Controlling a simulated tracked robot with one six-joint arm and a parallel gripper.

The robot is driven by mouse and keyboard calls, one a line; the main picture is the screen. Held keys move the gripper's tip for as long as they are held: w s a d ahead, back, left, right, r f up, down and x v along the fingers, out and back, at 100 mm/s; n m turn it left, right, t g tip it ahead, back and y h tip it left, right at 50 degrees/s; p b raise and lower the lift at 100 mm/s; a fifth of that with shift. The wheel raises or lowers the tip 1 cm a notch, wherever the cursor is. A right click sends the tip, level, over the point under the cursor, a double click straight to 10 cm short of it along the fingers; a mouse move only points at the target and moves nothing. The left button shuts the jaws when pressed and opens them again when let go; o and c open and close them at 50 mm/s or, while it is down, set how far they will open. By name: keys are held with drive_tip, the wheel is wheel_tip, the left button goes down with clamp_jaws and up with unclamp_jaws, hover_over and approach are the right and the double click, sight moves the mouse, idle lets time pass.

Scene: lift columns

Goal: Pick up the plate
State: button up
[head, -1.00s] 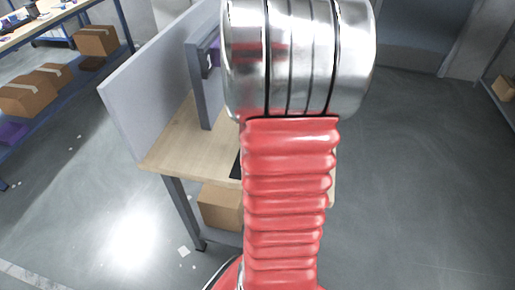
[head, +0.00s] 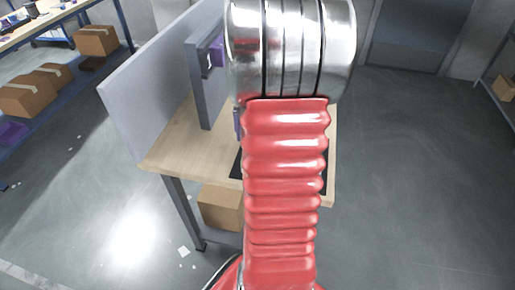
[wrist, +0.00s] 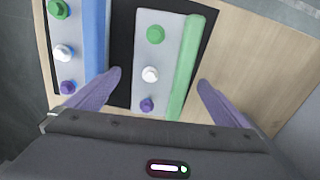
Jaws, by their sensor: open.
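In the wrist view a light grey plate (wrist: 172,60) with a green bar along its right side lies on a black mat. It carries a green, a white and a purple knob in a row. My gripper (wrist: 160,82) is open, its purple fingers on either side of the lower part of this plate in the picture. I cannot tell the height of the fingers over it. A second grey plate (wrist: 76,28) with a blue bar and similar knobs lies to the left, partly out of frame. In the head view my arm hides the gripper and the plates.
The black mat (wrist: 122,45) lies on a wooden table (head: 168,150). A grey panel (head: 140,90) and a post (head: 198,85) stand along the table's left side. A cardboard box (head: 220,207) sits below. The floor to the right is clear.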

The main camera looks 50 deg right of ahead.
wheel_tip(320, 180, down, 4)
drive_tip(key=shift+f, duration=0.1)
drive_tip(key=shift+c, duration=0.3)
idle(0.3)
drive_tip(key=c, duration=1.6)
